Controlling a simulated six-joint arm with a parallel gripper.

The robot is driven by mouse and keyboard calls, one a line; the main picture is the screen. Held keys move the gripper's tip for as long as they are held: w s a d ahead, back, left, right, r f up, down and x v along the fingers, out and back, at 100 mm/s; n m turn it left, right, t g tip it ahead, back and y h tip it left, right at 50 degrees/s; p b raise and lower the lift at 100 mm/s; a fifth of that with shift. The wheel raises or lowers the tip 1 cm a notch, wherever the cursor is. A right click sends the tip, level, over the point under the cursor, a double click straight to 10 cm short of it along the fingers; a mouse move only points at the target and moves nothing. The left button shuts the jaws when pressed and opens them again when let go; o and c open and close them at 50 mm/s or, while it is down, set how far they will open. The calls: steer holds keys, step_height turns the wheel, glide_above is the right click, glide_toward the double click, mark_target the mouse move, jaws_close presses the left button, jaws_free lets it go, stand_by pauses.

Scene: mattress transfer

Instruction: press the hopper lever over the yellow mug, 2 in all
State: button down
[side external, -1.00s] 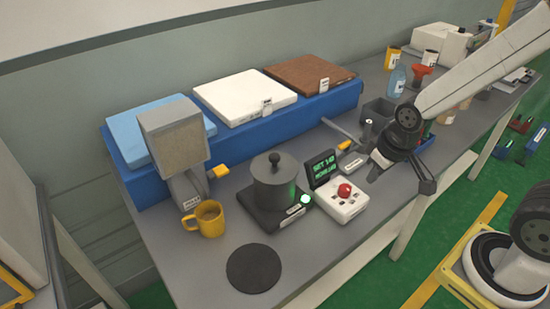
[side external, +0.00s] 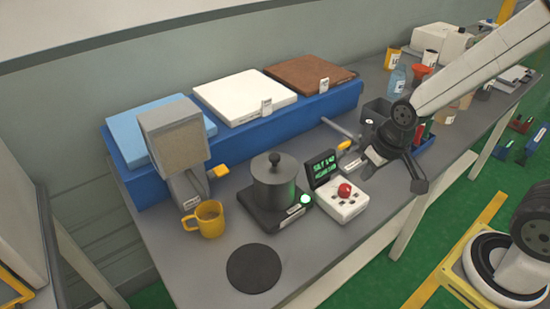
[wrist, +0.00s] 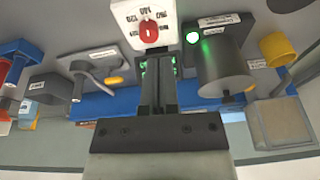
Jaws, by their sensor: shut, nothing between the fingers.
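The hopper (side external: 172,135) is a grey box on a stand at the left of the bench, with a yellow-tipped lever (side external: 218,171) on its right side. The yellow mug (side external: 207,219) stands upright below and in front of the hopper; what is inside it cannot be made out. In the wrist view the mug (wrist: 275,48) is at the right and the hopper (wrist: 282,122) at the lower right. My gripper (side external: 420,184) is above the bench's front edge, well to the right of hopper and mug. In the wrist view its fingers (wrist: 157,75) are together and empty.
A lidded dark pot (side external: 275,183) on a hot plate with a green light and a control box with a red knob (side external: 345,190) stand between mug and gripper. A blue box (side external: 240,145) with boards lies behind. A round black mat (side external: 254,269) lies in front.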

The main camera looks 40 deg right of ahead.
mark_target(224, 171)
steer(key=w+a+r+m+t, duration=0.1)
steer(key=w+a+m, duration=0.2)
steer(key=w, duration=0.2)
steer(key=w+a+r+m+t+y, duration=0.1)
steer(key=w+a+m, duration=0.2)
steer(key=w, duration=0.3)
steer(key=w+a+r+m+t+y, duration=0.1)
steer(key=w+a+r+m+t, duration=0.1)
steer(key=w+a+m, duration=0.2)
steer(key=shift+w+m, duration=0.3)
steer(key=shift+w, duration=0.35)
steer(key=w+a+m+t, duration=0.2)
steer(key=w+a+m, duration=0.8)
steer(key=m, duration=0.3)
steer(key=shift+a+r+m, duration=0.25)
steer(key=shift+r+m, duration=0.05)
steer(key=shift+r, duration=0.15)
steer(key=shift+f, duration=0.4)
steer(key=shift+f, duration=4)
steer(key=shift+f, duration=0.45)
